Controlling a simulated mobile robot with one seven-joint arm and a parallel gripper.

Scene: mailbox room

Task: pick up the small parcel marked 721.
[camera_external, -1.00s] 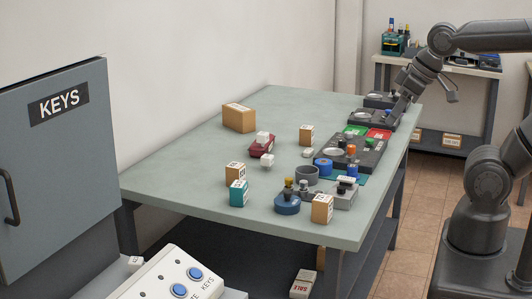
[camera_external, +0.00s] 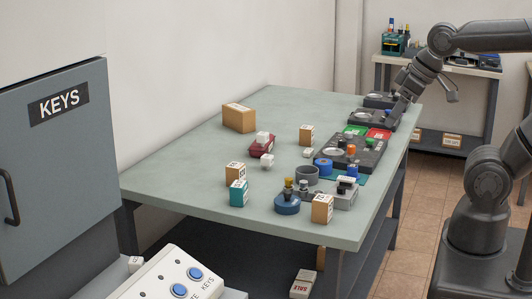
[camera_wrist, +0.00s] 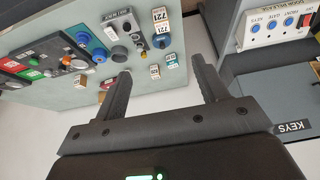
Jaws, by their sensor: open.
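My gripper (camera_wrist: 163,85) is open and empty in the wrist view, its two dark fingers apart, with the table and its small items beyond them. In the external view my gripper (camera_external: 425,88) is at the far right end of the table, well away from the near-end parcels. In the wrist view a small tan parcel (camera_wrist: 160,17) at the top carries a white label with digits that look like 721 or 722. A similar label reading about 721 shows beside it, near a blue round item; I cannot tell which thing bears it. In the external view a tan parcel (camera_external: 322,208) stands at the table's near corner, its marking unreadable.
Other small boxes stand nearby: a tan one (camera_external: 235,173), a teal one (camera_external: 239,193) and another tan one (camera_external: 307,135). A blue round item (camera_external: 287,205) stands beside the corner parcel. A larger brown box (camera_external: 239,117) is farther back. The left part of the table (camera_external: 180,183) is clear.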

